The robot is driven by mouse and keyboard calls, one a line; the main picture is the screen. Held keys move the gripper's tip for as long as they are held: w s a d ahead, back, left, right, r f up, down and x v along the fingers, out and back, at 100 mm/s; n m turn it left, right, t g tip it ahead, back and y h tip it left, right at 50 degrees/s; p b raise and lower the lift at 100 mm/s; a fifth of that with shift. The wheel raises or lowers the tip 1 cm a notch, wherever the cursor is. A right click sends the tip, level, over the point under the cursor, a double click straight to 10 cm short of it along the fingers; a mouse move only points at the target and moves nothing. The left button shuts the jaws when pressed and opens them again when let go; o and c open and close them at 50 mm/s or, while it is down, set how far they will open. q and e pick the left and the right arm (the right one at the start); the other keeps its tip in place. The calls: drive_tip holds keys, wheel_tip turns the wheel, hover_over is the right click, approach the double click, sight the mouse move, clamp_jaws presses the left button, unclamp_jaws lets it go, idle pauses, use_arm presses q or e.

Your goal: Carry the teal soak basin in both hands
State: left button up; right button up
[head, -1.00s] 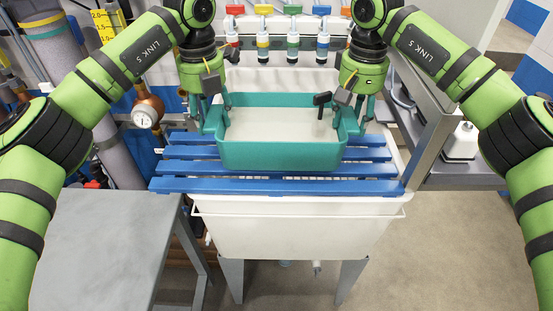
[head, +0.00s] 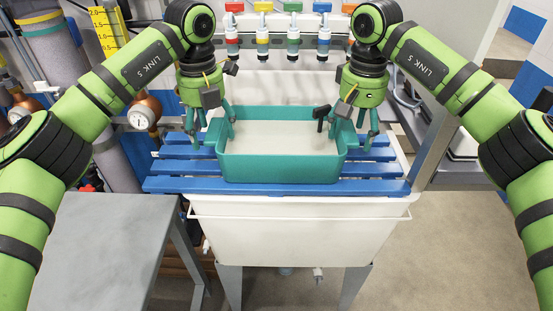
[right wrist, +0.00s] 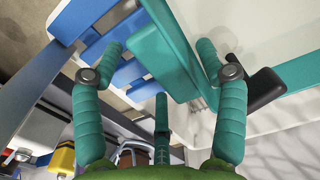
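The teal soak basin (head: 282,168) stands upright on the blue slatted rack (head: 180,185), its pale inside showing. My left gripper (head: 211,135) is at its left end, fingers spread, one outside the end wall and one near the rim. My right gripper (head: 354,135) is at its right end, also spread. In the right wrist view its fingers (right wrist: 160,65) are wide apart, with a teal part of the basin (right wrist: 168,55) between them and clear gaps on both sides. The left gripper's contact with the basin is hard to see.
The rack lies across a white sink (head: 300,230) on grey legs. A grey side table (head: 100,240) is at the front left, its top clear. Coloured bottles (head: 262,40) hang at the back. A pressure gauge (head: 141,117) is at left, and a grey upright (head: 435,140) at right.

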use_arm(q)
drive_tip(key=shift+d+r, duration=0.1)
use_arm(e)
drive_tip(key=shift+a, duration=0.15)
use_arm(q)
drive_tip(key=shift+w+r, duration=0.1)
drive_tip(key=shift+r, duration=0.25)
use_arm(e)
drive_tip(key=shift+r, duration=0.25)
use_arm(q)
wheel_tip(320, 180, up, 11)
use_arm(e)
wheel_tip(320, 180, up, 12)
drive_tip(key=shift+f, duration=0.25)
use_arm(q)
wheel_tip(320, 180, up, 8)
drive_tip(key=p, duration=0.8)
drive_tip(key=shift+p, duration=0.4)
use_arm(e)
wheel_tip(320, 180, up, 9)
